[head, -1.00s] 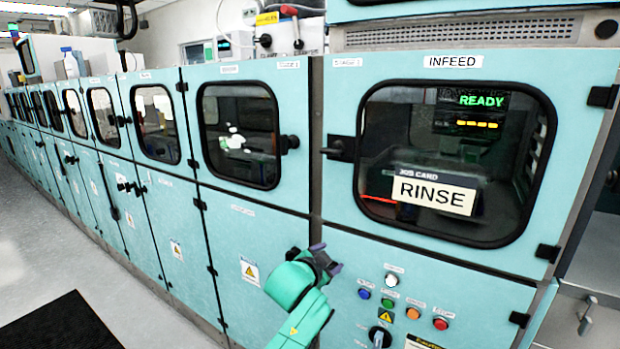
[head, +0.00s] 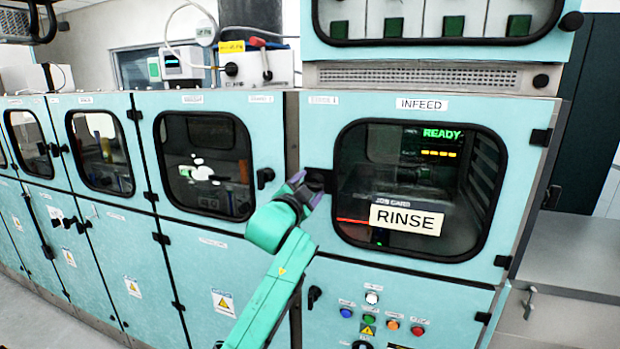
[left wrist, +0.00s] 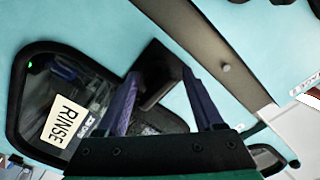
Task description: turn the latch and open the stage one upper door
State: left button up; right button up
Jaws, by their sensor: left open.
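The stage one upper door (head: 318,125) is a pale teal panel with a black-framed window and an INFEED label. It looks closed. Its dark latch (head: 322,180) sits at the door's left edge and is partly hidden by my gripper. My left gripper (head: 306,188) is at the latch, its arm reaching up from below. In the left wrist view, the open purple fingers (left wrist: 160,76) point at the dark latch block (left wrist: 155,88), one on each side of it. I cannot tell whether they touch it. My right gripper is not in view.
A RINSE card (head: 407,218) shows at the window. Colored buttons (head: 394,325) are on the panel below. The neighboring door (head: 206,165) on the left has its own latch (head: 265,177). A grey counter (head: 570,262) stands to the right.

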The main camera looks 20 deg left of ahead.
pick_arm(q)
jog(key=shift+w+d+f, duration=0.1)
jog(key=shift+w+d, duration=0.4)
jog(key=shift+w, duration=0.1)
jog(key=shift+s+a, duration=0.1)
jog(key=shift+a, duration=0.1)
jog(key=c, duration=0.4)
grip_shut()
dwell(0.4)
